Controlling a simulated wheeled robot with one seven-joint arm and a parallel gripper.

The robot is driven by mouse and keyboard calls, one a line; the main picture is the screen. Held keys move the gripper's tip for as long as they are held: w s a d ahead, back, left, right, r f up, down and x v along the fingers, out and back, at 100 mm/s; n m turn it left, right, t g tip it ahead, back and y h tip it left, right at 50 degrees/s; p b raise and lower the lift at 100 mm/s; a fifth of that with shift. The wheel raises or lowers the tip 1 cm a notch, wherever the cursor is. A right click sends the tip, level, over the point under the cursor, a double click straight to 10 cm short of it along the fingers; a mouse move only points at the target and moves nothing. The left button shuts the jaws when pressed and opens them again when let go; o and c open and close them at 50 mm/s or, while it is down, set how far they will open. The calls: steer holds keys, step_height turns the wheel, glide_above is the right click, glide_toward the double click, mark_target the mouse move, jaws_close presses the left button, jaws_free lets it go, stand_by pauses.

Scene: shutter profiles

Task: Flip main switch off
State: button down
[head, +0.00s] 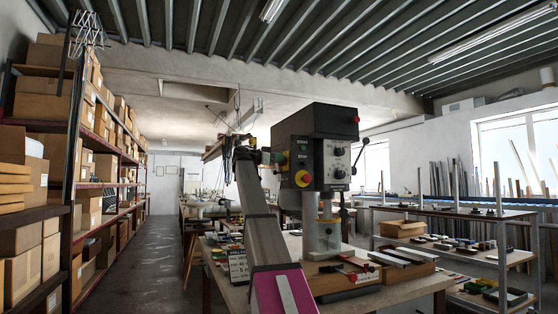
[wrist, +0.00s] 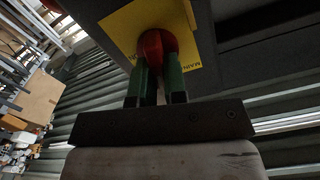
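The main switch is a red rotary knob (wrist: 155,44) on a yellow plate (wrist: 122,28) in the wrist view; part of the word "MAIN" shows on the plate. My gripper (wrist: 156,82) has its two green fingers on either side of the knob, with red filling the gap between them. It looks shut on the knob, though the fingertips' contact is partly hidden. In the head view the switch (head: 281,158) is small, on the left side of the dark grey drill press head (head: 318,150). My gripper (head: 264,157) reaches it from the left.
The drill press stands on a workbench (head: 405,294). A yellow-backed red stop button (head: 303,178) is on its front. Shelves of cardboard boxes (head: 40,175) line the left wall. A shelved rack (head: 465,213) stands at right. The aisle floor (head: 150,255) is clear.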

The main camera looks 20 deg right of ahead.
steer(key=shift+w+n, duration=0.15)
steer(key=shift+n, duration=1.45)
steer(key=c, duration=1.2)
jaws_free()
steer(key=shift+o, duration=0.2)
steer(key=a, duration=1.1)
